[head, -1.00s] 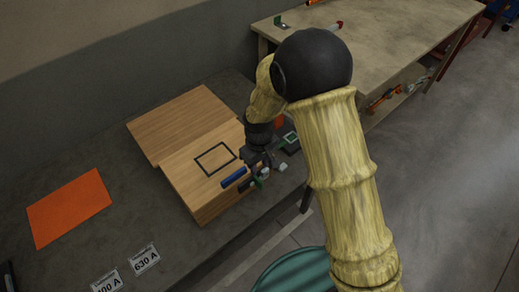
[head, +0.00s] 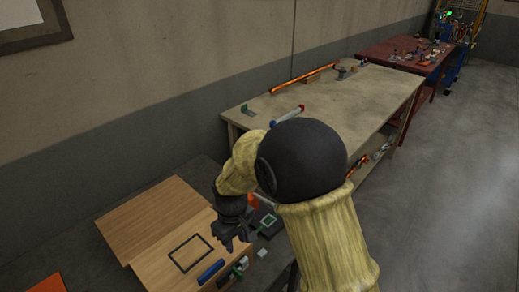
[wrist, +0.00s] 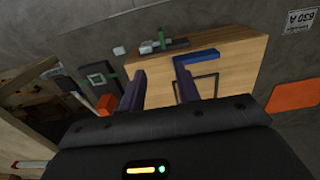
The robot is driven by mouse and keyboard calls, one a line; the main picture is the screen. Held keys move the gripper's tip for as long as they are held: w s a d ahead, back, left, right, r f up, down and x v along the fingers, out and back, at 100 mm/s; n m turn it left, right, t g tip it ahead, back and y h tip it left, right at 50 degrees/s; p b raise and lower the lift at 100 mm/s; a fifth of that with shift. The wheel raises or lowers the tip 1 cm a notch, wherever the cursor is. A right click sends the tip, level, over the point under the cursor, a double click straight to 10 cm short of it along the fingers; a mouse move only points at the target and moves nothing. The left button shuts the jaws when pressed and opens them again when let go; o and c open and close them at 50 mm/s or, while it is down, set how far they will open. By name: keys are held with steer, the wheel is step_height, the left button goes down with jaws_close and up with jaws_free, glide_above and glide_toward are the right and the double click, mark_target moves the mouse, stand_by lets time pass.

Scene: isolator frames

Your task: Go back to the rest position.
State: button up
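My gripper (head: 231,240) hangs above the right part of a wooden board (head: 155,275) that bears a black square outline (head: 190,253). In the wrist view its two dark fingers (wrist: 160,84) stand apart with nothing visible between them, so it is open and empty. A blue bar (head: 211,271) lies on the board's near edge, below the gripper; it also shows in the wrist view (wrist: 197,57). A small grey and green part (head: 240,267) lies beside it. No rest position is marked in view.
A second wooden board (head: 150,215) lies behind the first on the dark bench. A dark device with a light square face (head: 267,221) stands to the right, with an orange block (wrist: 105,104) near it. A long table (head: 340,95) stands beyond; open floor lies right.

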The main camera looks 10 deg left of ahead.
steer(key=s+d+r+m+t+p, duration=0.1)
steer(key=s+d+r+m, duration=0.1)
steer(key=d, duration=0.7)
steer(key=s+d+r+m+p, duration=0.1)
steer(key=s+d+r+m, duration=0.2)
steer(key=d, duration=0.6)
steer(key=s+d+r+m+t+p, duration=0.1)
steer(key=s+d+r+m, duration=0.2)
steer(key=d, duration=0.6)
steer(key=r+m, duration=0.1)
steer(key=m, duration=0.1)
steer(key=shift+d+r+m+t, duration=0.3)
steer(key=shift+d+r+m, duration=0.05)
steer(key=shift+r+m, duration=0.05)
